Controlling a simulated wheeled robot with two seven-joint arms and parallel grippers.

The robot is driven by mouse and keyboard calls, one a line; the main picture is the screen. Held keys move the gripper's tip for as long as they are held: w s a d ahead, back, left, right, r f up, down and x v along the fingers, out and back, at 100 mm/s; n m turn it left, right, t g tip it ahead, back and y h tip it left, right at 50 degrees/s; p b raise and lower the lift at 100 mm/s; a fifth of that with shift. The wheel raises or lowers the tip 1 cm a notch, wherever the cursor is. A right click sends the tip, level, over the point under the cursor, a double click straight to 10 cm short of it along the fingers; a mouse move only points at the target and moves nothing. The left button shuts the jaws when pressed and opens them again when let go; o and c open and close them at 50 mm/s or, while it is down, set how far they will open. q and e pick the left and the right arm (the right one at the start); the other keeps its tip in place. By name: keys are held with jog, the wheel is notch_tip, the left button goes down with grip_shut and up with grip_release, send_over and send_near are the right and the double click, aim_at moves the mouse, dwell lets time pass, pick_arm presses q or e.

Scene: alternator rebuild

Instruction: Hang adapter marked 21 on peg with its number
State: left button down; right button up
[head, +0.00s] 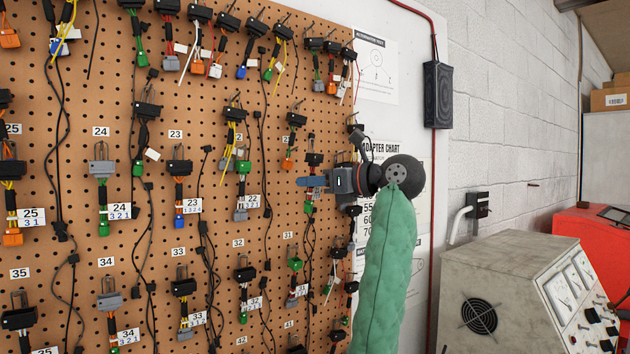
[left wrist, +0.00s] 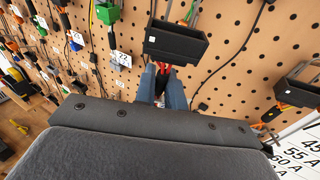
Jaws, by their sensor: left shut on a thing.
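My left gripper (head: 308,181) reaches in from the right at the pegboard's right part, its blue fingers pointing left. It is shut on the wires of an adapter with a black box-shaped head (head: 313,159). In the left wrist view, the black head (left wrist: 175,42) sits just beyond the blue fingers (left wrist: 168,88), with red wires between them. A green plug (head: 309,208) shows below the fingers. I cannot read a number on this adapter. A partly covered label starting with 2 (head: 286,139) is on the board to its upper left. I cannot tell whether the head is on a peg. My right gripper is not in view.
The brown pegboard (head: 75,130) is crowded with hanging adapters, including one tagged 22 (head: 241,207) left of my gripper. Thin black cables hang between columns. A wall chart is partly hidden behind my arm. A beige test bench (head: 480,270) stands at the lower right.

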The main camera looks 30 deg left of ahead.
aim_at(283, 185)
pick_arm(q)
jog(key=shift+a, duration=0.4)
jog(key=a, duration=0.1)
jog(key=w+a+p, duration=0.1)
jog(key=a, duration=0.1)
jog(key=shift+w+a+f, duration=0.2)
jog(key=shift+w+a, duration=0.1)
jog(key=shift+w, duration=0.05)
jog(key=shift+w+a+f+p, duration=0.15)
jog(key=shift+w+a+p, duration=0.1)
jog(key=shift+a+p, duration=0.3)
jog(key=shift+a+f, duration=0.15)
jog(key=shift+w+b, duration=0.1)
jog(key=shift+b, duration=0.55)
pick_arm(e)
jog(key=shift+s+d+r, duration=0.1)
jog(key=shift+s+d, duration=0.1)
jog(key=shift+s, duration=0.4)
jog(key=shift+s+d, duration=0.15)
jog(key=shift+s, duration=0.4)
pick_arm(q)
jog(key=shift+a, duration=0.1)
jog(key=shift+f+b, duration=0.1)
jog(key=shift+b, duration=0.2)
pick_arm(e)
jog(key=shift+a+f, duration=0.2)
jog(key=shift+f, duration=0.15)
